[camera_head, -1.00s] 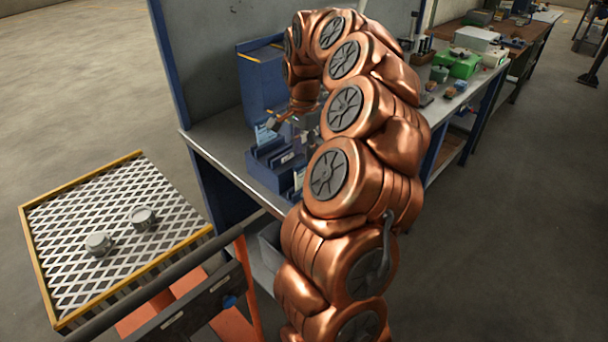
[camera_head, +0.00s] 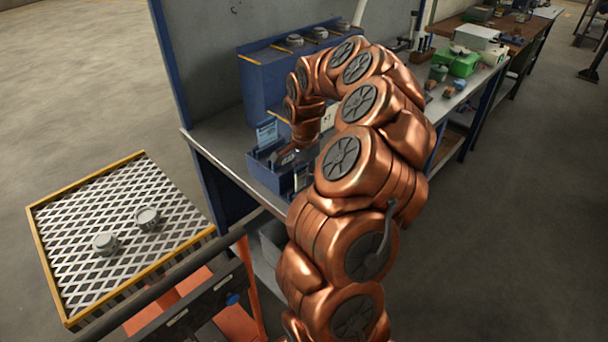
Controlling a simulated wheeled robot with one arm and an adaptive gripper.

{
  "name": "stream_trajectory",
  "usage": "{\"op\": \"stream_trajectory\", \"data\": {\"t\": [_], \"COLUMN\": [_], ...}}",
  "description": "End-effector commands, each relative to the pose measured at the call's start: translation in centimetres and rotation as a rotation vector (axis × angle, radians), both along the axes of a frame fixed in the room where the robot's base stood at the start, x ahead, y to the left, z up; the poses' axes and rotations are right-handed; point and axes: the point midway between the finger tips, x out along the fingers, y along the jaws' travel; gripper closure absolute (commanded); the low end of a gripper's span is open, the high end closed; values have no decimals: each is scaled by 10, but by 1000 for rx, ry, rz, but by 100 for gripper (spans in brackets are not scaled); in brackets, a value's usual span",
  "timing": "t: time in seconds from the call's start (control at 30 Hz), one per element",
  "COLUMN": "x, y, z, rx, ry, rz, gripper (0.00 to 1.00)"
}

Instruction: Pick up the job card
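A blue divided card holder (camera_head: 268,180) stands on the grey workbench near its front left corner. A pale blue and white card (camera_head: 266,133) stands upright at the back of the holder. A white card (camera_head: 301,178) shows at the holder's right side. I cannot tell which is the job card. My gripper (camera_head: 287,157) points down at the holder, just in front of and right of the pale blue card. It is small, dark and partly hidden by my copper arm. Whether its fingers are apart or hold a card does not show.
A blue stand (camera_head: 257,85) with several round grey pieces on top is behind the holder. A green case (camera_head: 459,63) and small items lie farther right on the bench. A mesh-topped table (camera_head: 75,225) with two metal cylinders stands at the left.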

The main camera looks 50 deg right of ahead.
Motion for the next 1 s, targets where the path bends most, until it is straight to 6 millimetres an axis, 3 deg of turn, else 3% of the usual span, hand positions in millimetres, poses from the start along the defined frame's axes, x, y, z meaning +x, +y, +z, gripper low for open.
{"op": "stream_trajectory", "data": {"t": [0.17,0.5,1.0], "x": [0,0,0], "y": [0,0,0], "z": [-1,0,2], "rx": [0,0,-1], "ry": [0,1,0], "rz": [0,1,0], "gripper": [66,100,100]}}
